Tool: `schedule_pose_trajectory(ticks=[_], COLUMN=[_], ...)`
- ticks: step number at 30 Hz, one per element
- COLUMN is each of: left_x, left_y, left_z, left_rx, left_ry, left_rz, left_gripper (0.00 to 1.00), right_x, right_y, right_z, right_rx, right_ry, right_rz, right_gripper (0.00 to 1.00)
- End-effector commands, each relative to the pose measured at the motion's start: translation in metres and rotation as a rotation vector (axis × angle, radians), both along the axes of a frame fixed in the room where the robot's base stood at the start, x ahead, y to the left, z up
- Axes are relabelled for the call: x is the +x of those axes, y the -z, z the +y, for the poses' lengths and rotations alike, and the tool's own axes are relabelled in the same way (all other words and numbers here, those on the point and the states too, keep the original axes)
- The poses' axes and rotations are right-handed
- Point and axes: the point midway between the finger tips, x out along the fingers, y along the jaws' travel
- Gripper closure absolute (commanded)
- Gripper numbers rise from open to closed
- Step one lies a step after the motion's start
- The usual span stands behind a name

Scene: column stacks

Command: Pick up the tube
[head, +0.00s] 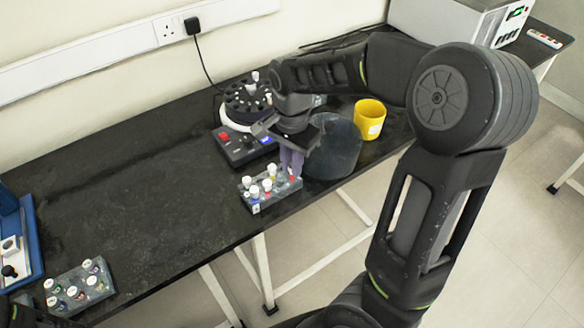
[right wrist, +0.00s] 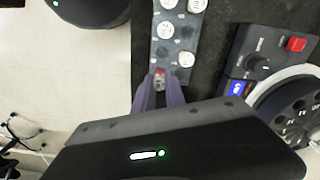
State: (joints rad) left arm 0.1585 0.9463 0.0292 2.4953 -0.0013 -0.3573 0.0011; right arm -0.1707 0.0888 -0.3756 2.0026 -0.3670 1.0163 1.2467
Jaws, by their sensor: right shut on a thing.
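A grey rack (head: 246,187) stands near the front edge of the black bench and holds several white-capped tubes. My right gripper (head: 291,170) reaches down at the rack's right end. Its purple fingers are shut on a tube with a red part (right wrist: 160,76), which shows between the fingertips in the right wrist view. The tube is at the end of the rack. Its lower part is hidden, so I cannot tell if it is still seated. My left gripper is not clearly seen.
A centrifuge-like device (head: 236,150) with a round rotor stands behind the rack. A dark translucent bin (head: 335,150) is close on the right, with a yellow cup (head: 369,118) beyond. Another tube rack (head: 82,287) is at lower left. The bench's middle left is clear.

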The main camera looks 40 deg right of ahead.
Motion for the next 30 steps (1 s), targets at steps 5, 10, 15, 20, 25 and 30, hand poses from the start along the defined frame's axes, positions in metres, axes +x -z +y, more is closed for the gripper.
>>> schedule_pose_trajectory(ticks=[5,10,15,20,25,30], left_x=[0.000,0.000,0.000,0.000,0.000,0.000], left_y=[-0.001,-0.001,-0.002,-0.002,-0.002,-0.002], left_z=[0.000,0.000,0.000,0.000,0.000,0.000], left_rx=[0.000,0.000,0.000,0.000,0.000,0.000], left_ry=[0.000,0.000,0.000,0.000,0.000,0.000], left_rz=[0.000,0.000,0.000,0.000,0.000,0.000], left_gripper=[0.45,0.45,0.45,0.45,0.45,0.45], right_x=[0.001,0.001,0.001,0.000,0.000,0.000], right_y=[-0.034,-0.066,-0.084,-0.086,-0.086,-0.086], right_z=[0.000,0.000,0.000,0.000,0.000,0.000], right_rx=[0.000,0.000,0.000,-0.001,-0.001,-0.001], right_ry=[0.001,0.001,0.001,0.001,0.001,0.000], right_rz=[-0.007,-0.005,-0.002,-0.001,-0.001,-0.001], right_gripper=[1.00,1.00,1.00,1.00,1.00,1.00])
